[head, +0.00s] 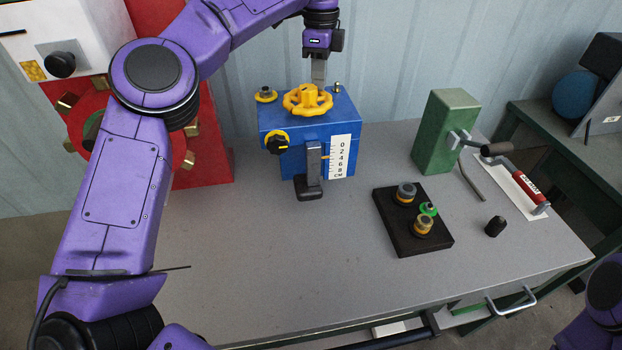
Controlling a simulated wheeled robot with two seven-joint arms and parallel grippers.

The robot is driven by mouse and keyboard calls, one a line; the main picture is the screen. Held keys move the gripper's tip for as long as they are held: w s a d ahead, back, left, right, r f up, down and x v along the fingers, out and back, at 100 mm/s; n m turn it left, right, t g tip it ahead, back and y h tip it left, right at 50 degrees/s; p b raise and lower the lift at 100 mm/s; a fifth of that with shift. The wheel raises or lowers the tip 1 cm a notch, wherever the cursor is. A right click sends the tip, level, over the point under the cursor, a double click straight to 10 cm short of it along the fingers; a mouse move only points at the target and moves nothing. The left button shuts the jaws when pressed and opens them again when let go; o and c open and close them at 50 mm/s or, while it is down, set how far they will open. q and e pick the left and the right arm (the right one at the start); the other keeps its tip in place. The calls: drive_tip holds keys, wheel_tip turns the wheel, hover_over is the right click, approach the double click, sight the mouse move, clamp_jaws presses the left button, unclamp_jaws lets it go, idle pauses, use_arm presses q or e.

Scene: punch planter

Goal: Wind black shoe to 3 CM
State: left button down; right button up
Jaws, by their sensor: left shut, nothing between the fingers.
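A blue box (268,122) stands at the back of the grey bench with a yellow handwheel (308,100) on top. The black shoe (309,188) sits at the foot of a grey upright bar on the box's front, low and close to the bench top. My right gripper is not in view.
A black knob (277,143) is on the box's front left. A black tray (408,238) with several small parts, a green block (444,130), a black cap (495,227) and a red-handled lever (524,184) are to the right. The bench's front left is clear.

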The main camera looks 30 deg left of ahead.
use_arm(q)
drive_tip(key=r+p, duration=0.1)
drive_tip(key=r, duration=0.1)
drive_tip(key=r+p, duration=0.4)
drive_tip(key=shift+a+r, duration=0.3)
drive_tip(key=shift+r, duration=0.1)
